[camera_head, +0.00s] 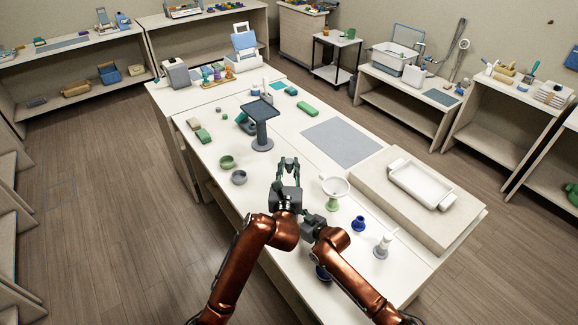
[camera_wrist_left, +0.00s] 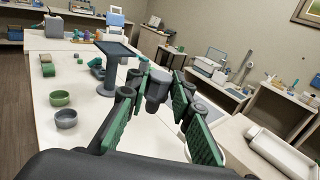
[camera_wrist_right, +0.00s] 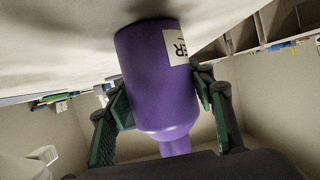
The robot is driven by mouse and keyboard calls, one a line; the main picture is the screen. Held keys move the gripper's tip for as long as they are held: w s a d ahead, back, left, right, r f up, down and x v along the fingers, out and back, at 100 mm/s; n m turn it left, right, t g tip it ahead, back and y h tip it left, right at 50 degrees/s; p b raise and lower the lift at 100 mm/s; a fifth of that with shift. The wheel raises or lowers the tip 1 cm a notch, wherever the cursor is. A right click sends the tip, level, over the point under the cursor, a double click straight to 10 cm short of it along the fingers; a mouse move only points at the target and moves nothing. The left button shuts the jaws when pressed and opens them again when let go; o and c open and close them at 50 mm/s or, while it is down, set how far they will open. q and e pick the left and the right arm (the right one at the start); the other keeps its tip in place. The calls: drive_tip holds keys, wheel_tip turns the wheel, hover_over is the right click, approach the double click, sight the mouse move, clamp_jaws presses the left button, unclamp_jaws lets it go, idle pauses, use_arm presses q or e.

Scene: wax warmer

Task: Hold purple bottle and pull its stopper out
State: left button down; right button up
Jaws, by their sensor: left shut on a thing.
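The purple bottle (camera_wrist_right: 155,75) fills the middle of the right wrist view, with a white label at its side and its narrow neck toward the camera. My right gripper (camera_wrist_right: 160,105) has a finger against each side of it. The neck's end is hidden behind the gripper body. My left gripper (camera_head: 289,163) is over the table in the head view. In the left wrist view its green-padded fingers are shut on a small grey stopper-like piece (camera_wrist_left: 158,86), wider at the top. It is held clear of the bottle.
A dark tablet-like stand (camera_head: 261,125) and two small bowls, green (camera_head: 227,162) and grey (camera_head: 239,177), are left of the left gripper. A white tray (camera_head: 420,186) rests on a raised block.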

drive_tip(key=o, duration=0.5)
drive_tip(key=shift+o, duration=0.2)
drive_tip(key=v, duration=1)
drive_tip(key=shift+s+d+r, duration=0.1)
drive_tip(key=shift+s+d, duration=0.15)
drive_tip(key=shift+d, duration=0.1)
drive_tip(key=shift+s+d+r, duration=0.3)
drive_tip(key=shift+s+r, duration=0.1)
drive_tip(key=shift+s, duration=0.05)
